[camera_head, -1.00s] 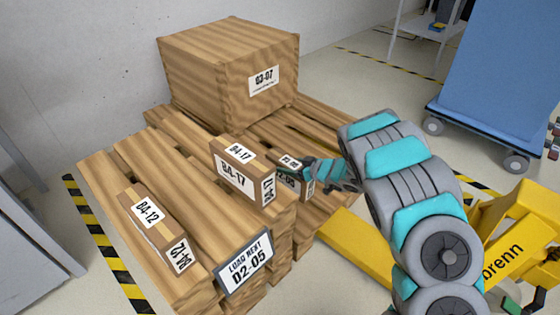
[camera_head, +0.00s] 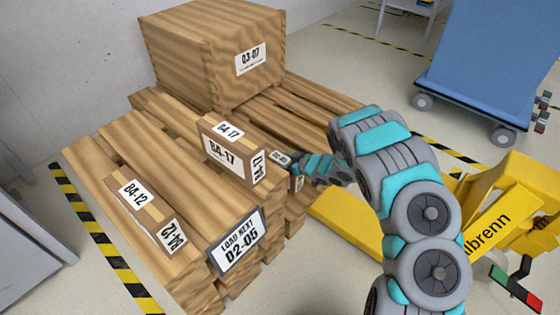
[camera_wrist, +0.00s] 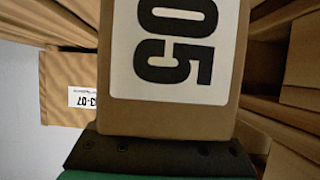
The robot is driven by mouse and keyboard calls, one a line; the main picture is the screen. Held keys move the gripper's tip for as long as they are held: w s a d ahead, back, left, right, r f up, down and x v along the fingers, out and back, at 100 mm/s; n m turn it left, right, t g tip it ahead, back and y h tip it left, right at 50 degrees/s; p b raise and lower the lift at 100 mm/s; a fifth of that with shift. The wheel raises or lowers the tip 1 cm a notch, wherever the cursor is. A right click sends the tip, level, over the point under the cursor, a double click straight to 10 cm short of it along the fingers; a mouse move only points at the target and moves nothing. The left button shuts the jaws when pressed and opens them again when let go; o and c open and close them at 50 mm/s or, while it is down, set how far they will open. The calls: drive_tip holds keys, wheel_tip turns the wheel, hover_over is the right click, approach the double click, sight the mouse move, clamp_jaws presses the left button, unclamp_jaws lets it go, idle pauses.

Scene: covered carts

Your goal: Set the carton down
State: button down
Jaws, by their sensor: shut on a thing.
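A small brown carton (camera_wrist: 120,60) with a white label ending in "05" fills the middle of the wrist view. In the head view the carton (camera_head: 280,157) shows only in part, behind the B4-17 carton and my gripper. My gripper (camera_head: 296,166) is shut on it, and a dark gripper part (camera_wrist: 150,153) crosses below it in the wrist view. The carton is at the right side of the wooden pallet stack (camera_head: 180,135). I cannot tell whether it touches the pallet. A sign (camera_head: 238,240) reading "LOAD NEXT D2-05" is on the stack's front.
The B4-17 carton (camera_head: 220,152) stands close left of the held carton. The B4-12 carton (camera_head: 146,212) lies nearer the front left. A large Q3-07 crate (camera_head: 200,60) stands at the back. A yellow pallet jack (camera_head: 485,220) and a blue covered cart (camera_head: 490,65) are on the right.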

unclamp_jaws()
drive_tip(key=shift+f, duration=0.1)
drive_tip(key=shift+s+d+r, duration=0.15)
drive_tip(key=shift+d+r, duration=0.1)
drive_tip(key=shift+r, duration=0.05)
drive_tip(key=v, duration=1.1)
drive_tip(key=shift+s+d, duration=0.15)
drive_tip(key=shift+s, duration=0.05)
